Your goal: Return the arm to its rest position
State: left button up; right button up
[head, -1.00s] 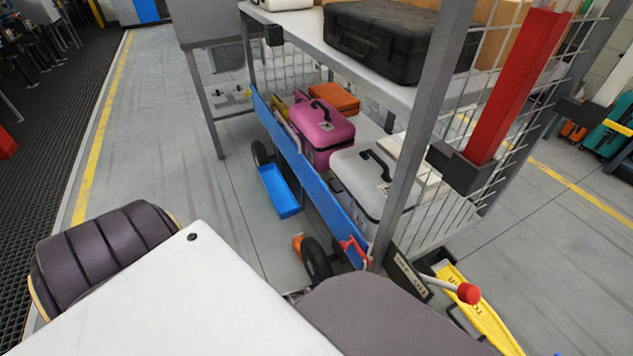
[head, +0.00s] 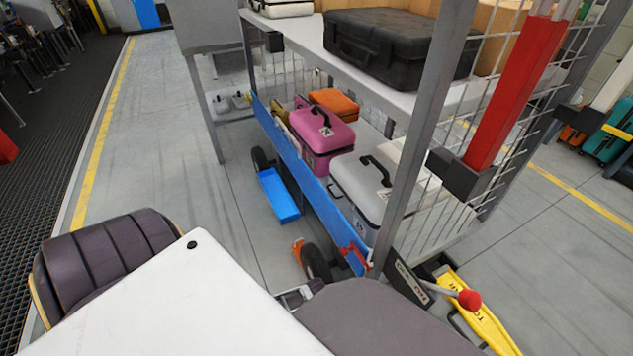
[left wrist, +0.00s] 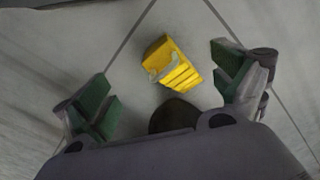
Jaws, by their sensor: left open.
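My left gripper (left wrist: 165,93) shows in the left wrist view with its two green-padded fingers spread wide apart. Nothing is between the fingers within reach; a small yellow object (left wrist: 172,66) with a grey part lies beyond them, on or near the grey floor. A dark rounded shape (left wrist: 175,115) shows just above the gripper body. Neither gripper shows in the head view. My right gripper is not in any view.
A wheeled cage cart stands ahead, its blue lower rail (head: 305,165) facing me. It carries a pink case (head: 318,135), a white case (head: 360,185), an orange case (head: 335,102) and a black case (head: 400,45). A red-knobbed lever (head: 468,299) juts out.

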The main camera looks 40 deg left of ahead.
pick_arm(q)
jog(key=shift+r, duration=0.25)
dwell(0.6)
notch_tip(320, 180, up, 31)
jog(key=w+d+m+t, duration=0.2)
jog(key=m+t, duration=0.1)
jog(key=m, duration=0.5)
jog(key=shift+d+m+t+p, duration=0.15)
jog(key=shift+m+t+p, duration=0.15)
jog(key=shift+m+p, duration=0.1)
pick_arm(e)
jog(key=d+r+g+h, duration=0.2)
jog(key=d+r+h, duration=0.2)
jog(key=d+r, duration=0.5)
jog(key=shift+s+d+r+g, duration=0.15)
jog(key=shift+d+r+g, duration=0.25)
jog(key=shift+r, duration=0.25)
pick_arm(q)
jog(key=shift+w+f+p, duration=0.35)
jog(key=shift+f+p, duration=0.05)
jog(key=shift+p, duration=0.35)
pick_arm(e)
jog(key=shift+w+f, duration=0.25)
